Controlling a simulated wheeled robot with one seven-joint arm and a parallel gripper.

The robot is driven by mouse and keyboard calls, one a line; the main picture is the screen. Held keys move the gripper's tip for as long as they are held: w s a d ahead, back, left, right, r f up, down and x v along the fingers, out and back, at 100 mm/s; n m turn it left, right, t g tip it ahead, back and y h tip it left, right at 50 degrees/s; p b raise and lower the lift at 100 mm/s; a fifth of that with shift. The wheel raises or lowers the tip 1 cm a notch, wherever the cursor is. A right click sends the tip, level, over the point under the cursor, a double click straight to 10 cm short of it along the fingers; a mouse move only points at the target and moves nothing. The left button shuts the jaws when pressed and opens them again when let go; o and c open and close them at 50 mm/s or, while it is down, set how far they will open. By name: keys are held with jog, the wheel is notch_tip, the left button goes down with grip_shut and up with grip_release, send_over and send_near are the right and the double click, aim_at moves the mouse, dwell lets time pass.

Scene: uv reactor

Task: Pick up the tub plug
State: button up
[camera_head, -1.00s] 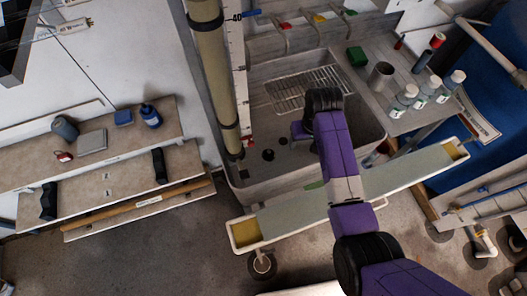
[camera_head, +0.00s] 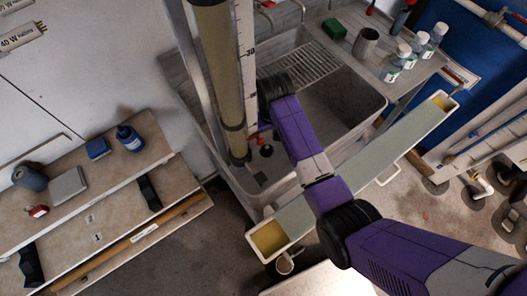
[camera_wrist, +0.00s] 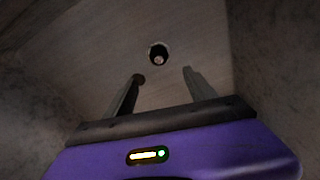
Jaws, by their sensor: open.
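The sink tub (camera_head: 345,115) is a grey basin in the head view, partly covered by my arm. A small black round thing (camera_head: 266,150), which looks like the tub plug, sits at its left end. A darker round spot (camera_head: 260,178) lies nearer the front; I cannot tell if it is the drain. In the wrist view, my gripper (camera_wrist: 162,75) is open and empty, pointing at the tub floor (camera_wrist: 95,55). The head view does not show my fingers.
A long trough (camera_head: 290,215) crosses the tub's front side, under my arm. A tall tube (camera_head: 222,70) with a scale stands at the tub's left. Bottles (camera_head: 403,57) and a grey cup (camera_head: 366,42) stand on the right counter. Tub walls flank my gripper.

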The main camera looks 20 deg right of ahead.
aim_at(267, 146)
notch_tip(267, 146, down, 4)
jog(key=b, duration=0.2)
jog(key=shift+a+r+b, duration=0.1)
jog(key=shift+r+b, duration=0.05)
jog(key=shift+b, duration=0.25)
jog(key=shift+w+f, duration=0.2)
jog(key=shift+f, duration=1.75)
jog(key=shift+w+f, duration=0.15)
jog(key=shift+f, duration=1.75)
jog(key=c, duration=1.4)
jog(key=shift+r, duration=0.1)
jog(key=shift+r+p, duration=2.4)
jog(key=shift+r, duration=11.55)
